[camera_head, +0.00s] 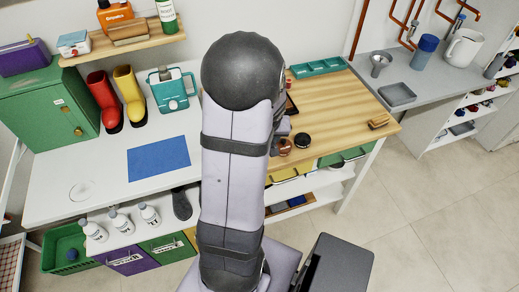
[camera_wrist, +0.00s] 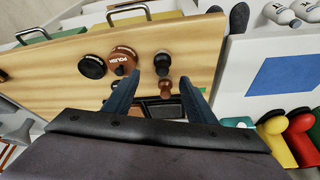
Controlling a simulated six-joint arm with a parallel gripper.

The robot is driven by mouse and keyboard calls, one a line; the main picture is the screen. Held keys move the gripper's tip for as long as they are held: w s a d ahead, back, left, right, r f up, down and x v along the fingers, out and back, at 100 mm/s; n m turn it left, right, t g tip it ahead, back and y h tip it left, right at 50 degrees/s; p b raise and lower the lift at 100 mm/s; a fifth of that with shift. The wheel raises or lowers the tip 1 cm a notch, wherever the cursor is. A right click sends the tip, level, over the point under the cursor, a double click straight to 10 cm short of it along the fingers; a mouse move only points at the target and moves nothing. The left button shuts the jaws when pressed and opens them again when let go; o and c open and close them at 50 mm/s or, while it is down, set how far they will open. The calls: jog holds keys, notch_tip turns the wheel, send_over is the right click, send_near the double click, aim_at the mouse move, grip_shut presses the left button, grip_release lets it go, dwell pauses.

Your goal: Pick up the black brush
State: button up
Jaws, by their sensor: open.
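In the wrist view, a small dark round piece (camera_wrist: 162,62) and a brown knob (camera_wrist: 165,87) lie in line on the wooden worktop. They look like the black brush with its handle, but I cannot tell for sure. My gripper (camera_wrist: 157,80) is open, its two blue-grey fingers on either side of these pieces, apart from them. Whether the fingertips are at their height is unclear. In the head view my arm hides the gripper and most of this spot.
A brown polish pot (camera_wrist: 122,60) and a black round tin (camera_wrist: 92,66) stand close to the left finger. A dark tray (camera_wrist: 168,108) lies between the fingers, nearer the palm. Drawer handles (camera_wrist: 128,10) project at the worktop's edge. A wooden brush (camera_head: 378,122) lies at the worktop's right.

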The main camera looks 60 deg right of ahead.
jog(key=shift+n, duration=0.4)
jog(key=shift+b+x, duration=0.6)
jog(key=shift+x, duration=3.05)
jog(key=shift+w, duration=0.2)
jog(key=shift+a, duration=0.1)
jog(key=c, duration=1.1)
